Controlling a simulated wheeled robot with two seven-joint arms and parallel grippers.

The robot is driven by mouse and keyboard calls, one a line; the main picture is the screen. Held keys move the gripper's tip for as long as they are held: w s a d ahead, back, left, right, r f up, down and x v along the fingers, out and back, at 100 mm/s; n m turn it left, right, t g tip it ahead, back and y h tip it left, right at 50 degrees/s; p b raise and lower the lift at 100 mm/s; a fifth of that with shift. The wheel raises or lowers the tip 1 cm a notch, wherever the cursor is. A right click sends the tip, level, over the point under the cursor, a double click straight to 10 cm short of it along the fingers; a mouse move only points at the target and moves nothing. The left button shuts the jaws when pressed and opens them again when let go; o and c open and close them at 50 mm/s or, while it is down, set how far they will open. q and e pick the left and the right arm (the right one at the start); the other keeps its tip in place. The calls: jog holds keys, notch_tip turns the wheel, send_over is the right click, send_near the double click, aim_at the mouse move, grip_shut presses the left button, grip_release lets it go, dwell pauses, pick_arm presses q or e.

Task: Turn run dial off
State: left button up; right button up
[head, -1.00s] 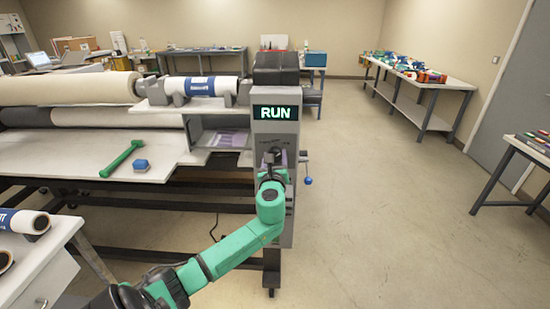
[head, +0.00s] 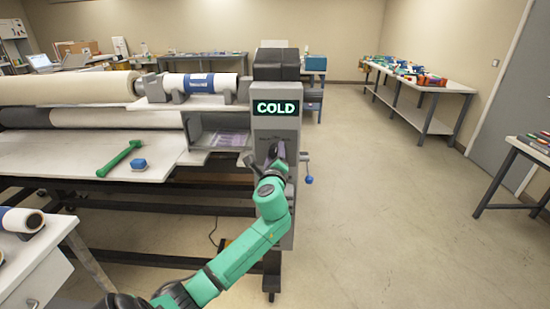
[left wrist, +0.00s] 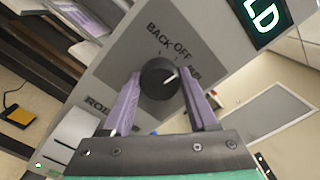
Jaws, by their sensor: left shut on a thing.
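The run dial (left wrist: 158,80) is a round black knob on the grey control panel (left wrist: 118,66) of the laminator. Its white mark points right and slightly up in the left wrist view, nearer the partly hidden label at the right than OFF. BACK and OFF are printed above it. My left gripper (left wrist: 160,98) is shut on the dial, with a purple finger on each side. In the head view my left gripper (head: 275,157) reaches the panel, and the arm hides the dial. The display (head: 276,108) above reads COLD in green. My right gripper is not in view.
A blue-ended lever (head: 308,180) sticks out right of the machine post. A white roll table (head: 40,262) stands at front left. The floor to the right is clear.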

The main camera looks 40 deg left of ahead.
pick_arm(q)
jog(key=shift+f+n, duration=0.1)
jog(key=shift+n, duration=0.4)
jog(key=o, duration=1.4)
jog(key=b+v, duration=0.3)
jog(key=v, duration=1.1)
jog(key=shift+s+d, duration=0.2)
jog(key=shift+s, duration=0.05)
